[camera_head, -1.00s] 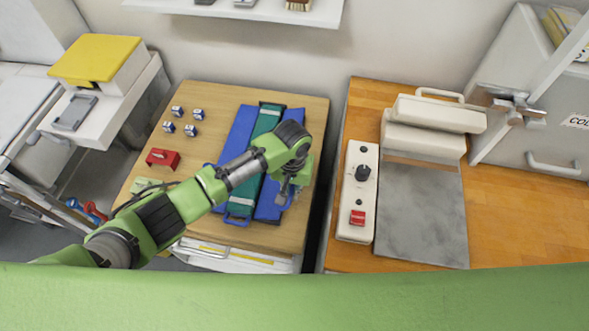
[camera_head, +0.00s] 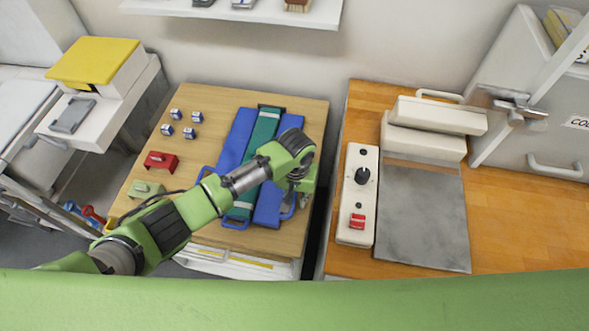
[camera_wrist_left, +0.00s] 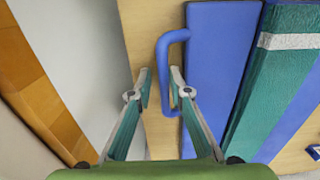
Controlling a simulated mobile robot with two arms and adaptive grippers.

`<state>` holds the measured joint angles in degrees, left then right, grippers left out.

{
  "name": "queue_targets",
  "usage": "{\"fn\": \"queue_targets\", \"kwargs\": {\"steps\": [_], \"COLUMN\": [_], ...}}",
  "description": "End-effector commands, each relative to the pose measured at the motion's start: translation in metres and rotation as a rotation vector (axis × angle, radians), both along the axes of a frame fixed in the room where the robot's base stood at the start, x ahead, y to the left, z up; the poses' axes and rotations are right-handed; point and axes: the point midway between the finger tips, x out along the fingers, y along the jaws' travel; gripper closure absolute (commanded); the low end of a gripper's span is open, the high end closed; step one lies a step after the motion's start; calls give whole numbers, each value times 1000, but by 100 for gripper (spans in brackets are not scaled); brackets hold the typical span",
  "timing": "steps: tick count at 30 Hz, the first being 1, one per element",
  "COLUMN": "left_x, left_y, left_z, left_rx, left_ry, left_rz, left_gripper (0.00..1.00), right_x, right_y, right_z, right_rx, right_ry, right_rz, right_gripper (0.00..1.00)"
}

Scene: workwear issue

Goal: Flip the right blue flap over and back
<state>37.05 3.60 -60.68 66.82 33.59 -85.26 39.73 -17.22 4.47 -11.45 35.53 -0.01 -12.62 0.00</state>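The right blue flap (camera_head: 291,123) lies flat beside a green strip (camera_head: 265,131). It also shows in the left wrist view (camera_wrist_left: 217,60), with a blue loop handle (camera_wrist_left: 163,62) on its outer edge. My left gripper (camera_head: 291,204) is over that edge and hides part of it. In the left wrist view my left gripper (camera_wrist_left: 160,88) is open, with the handle's bar between its fingertips, nearer the right-hand finger. Contact cannot be told. The left blue flap (camera_head: 234,138) lies flat on the other side of the green strip. My right gripper is not in view.
The wooden table (camera_head: 312,110) also bears a red block (camera_head: 161,160), a green block (camera_head: 147,189) and several small blue-and-white items. A gap separates it from the orange wooden counter (camera_head: 510,225), which holds a control box (camera_head: 357,195) and a press.

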Motion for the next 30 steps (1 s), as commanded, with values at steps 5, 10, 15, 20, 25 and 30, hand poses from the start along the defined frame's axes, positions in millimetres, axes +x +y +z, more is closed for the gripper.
{"fn": "queue_targets", "kwargs": {"steps": [5, 10, 15, 20, 25, 30], "left_x": [0, 0, 0, 1, 1, 0], "left_y": [0, 0, 0, 0, 1, 1], "left_z": [21, 37, 52, 63, 75, 76], "left_rx": [1, 1, 1, 1, 2, 3], "left_ry": [0, 0, 1, -1, -1, -1], "left_rz": [0, 1, 1, 0, 1, 1], "left_gripper": [82, 82, 82, 82, 82, 82], "right_x": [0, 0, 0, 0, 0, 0], "right_y": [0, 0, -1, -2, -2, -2], "right_z": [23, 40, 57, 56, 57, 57], "right_rx": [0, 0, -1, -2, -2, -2], "right_ry": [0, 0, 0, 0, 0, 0], "right_rz": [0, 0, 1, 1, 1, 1], "right_gripper": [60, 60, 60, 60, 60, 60]}}
